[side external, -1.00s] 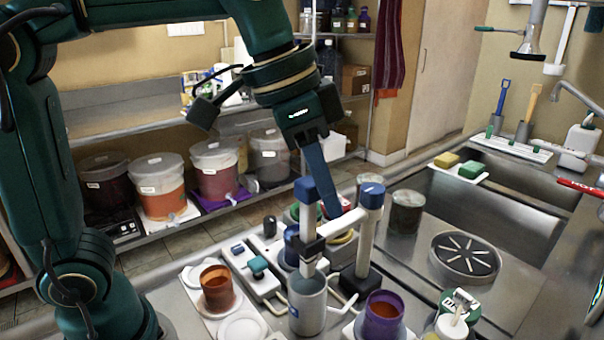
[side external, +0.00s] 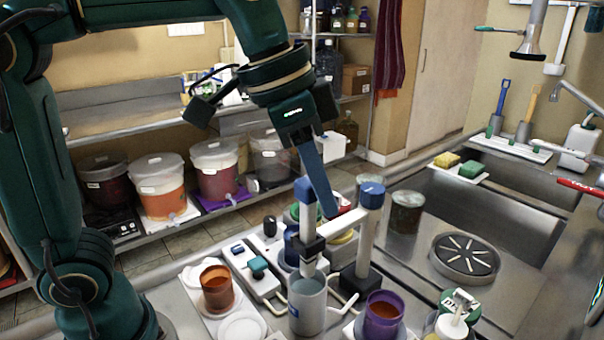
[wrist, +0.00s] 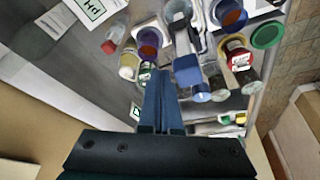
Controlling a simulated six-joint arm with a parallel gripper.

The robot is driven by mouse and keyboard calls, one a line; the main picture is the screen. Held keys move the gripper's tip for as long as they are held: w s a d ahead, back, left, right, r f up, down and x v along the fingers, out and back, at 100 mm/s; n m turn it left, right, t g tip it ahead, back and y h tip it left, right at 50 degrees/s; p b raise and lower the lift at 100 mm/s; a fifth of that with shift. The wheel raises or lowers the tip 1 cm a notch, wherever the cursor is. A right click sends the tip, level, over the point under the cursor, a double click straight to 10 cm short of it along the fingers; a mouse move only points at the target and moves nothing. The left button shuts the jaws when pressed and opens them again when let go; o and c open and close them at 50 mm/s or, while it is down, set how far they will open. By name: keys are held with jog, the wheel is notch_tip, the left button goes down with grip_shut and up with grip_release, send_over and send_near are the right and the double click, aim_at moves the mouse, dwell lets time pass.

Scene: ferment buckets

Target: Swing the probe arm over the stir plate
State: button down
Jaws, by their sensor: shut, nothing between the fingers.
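The probe arm (side external: 342,221) is a pale bar between a blue-capped upright post (side external: 370,230) and a blue-topped probe holder (side external: 305,190). The probe (side external: 309,260) hangs upright from the holder, its lower end over or inside a grey beaker (side external: 307,312). My gripper (side external: 330,212) is shut and empty, its long blue fingers slanting down beside the probe arm, between holder and post. Contact cannot be told. In the wrist view the shut fingertips (wrist: 160,74) lie beside a blue cap (wrist: 187,69). The stir plate cannot be identified with certainty; the beaker's base is partly hidden.
A white unit with a teal knob (side external: 258,268) and an orange cup (side external: 217,288) stand left of the beaker. A purple cup (side external: 383,318) stands to its right. A dark jar (side external: 407,212) and a round slotted drain (side external: 465,257) lie further right, by the sink.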

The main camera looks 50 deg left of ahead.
jog(key=shift+s+a, duration=0.25)
jog(key=shift+a, duration=1)
jog(key=a, duration=0.3)
jog(key=shift+w+a, duration=0.15)
jog(key=a, duration=0.1)
jog(key=w+a, duration=0.1)
jog(key=a, duration=0.1)
jog(key=shift+a, duration=0.1)
